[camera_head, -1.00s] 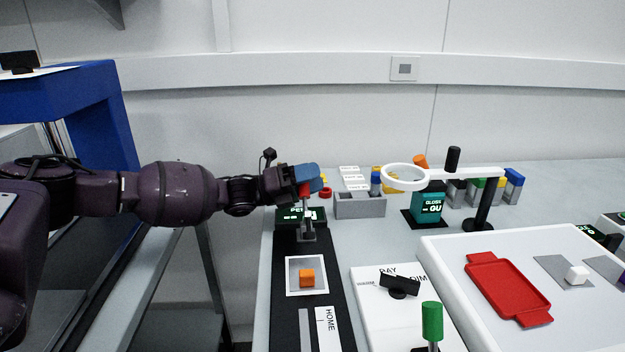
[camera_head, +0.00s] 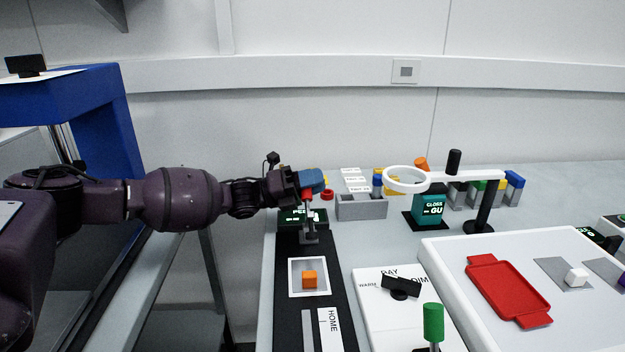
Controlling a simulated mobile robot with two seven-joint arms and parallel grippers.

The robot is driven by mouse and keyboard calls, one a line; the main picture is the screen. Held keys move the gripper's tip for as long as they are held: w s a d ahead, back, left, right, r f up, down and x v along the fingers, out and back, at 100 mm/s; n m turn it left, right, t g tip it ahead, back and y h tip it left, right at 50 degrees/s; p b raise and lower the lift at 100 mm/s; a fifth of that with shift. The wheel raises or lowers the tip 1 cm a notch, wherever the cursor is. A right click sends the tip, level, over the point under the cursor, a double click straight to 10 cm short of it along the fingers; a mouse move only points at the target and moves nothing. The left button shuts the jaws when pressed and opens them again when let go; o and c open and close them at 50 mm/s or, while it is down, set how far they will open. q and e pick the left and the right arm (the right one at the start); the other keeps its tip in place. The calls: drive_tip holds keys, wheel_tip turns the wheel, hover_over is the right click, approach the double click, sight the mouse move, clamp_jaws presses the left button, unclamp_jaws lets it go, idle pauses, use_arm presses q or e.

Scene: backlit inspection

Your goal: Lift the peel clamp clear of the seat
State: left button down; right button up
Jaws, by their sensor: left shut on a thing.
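My left gripper (camera_head: 311,184) comes in from the left, with blue fingertips pointing right. It is shut on the red top of the peel clamp (camera_head: 307,196), which stands at the far end of a black strip. The clamp's grey stem runs down from the red part to a small grey seat (camera_head: 309,238). The clamp looks upright; I cannot tell whether its lower end touches the seat. The fingers hide part of the red top. My right gripper is not in view.
A dark display (camera_head: 291,216) stands just behind the seat. A grey bin (camera_head: 362,207) and a white ring magnifier (camera_head: 407,179) are to the right. A red tray (camera_head: 508,290) is at the right.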

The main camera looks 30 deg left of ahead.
use_arm(q)
drive_tip(key=shift+n, duration=0.3)
drive_tip(key=shift+w+a+f, duration=0.1)
drive_tip(key=shift+w+f, duration=0.05)
drive_tip(key=shift+f, duration=0.1)
drive_tip(key=c, duration=0.9)
unclamp_jaws()
drive_tip(key=shift+a+p, duration=0.15)
drive_tip(key=shift+p, duration=0.15)
drive_tip(key=shift+s+a+f, duration=0.1)
drive_tip(key=shift+s+a, duration=0.1)
drive_tip(key=shift+s, duration=0.05)
drive_tip(key=p+v, duration=0.1)
drive_tip(key=v, duration=0.7)
drive_tip(key=shift+s+a+f, duration=0.1)
drive_tip(key=shift+s+a, duration=0.1)
drive_tip(key=shift+s, duration=0.1)
drive_tip(key=shift+s+a+f, duration=0.2)
drive_tip(key=shift+s+a, duration=0.2)
drive_tip(key=shift+a, duration=0.15)
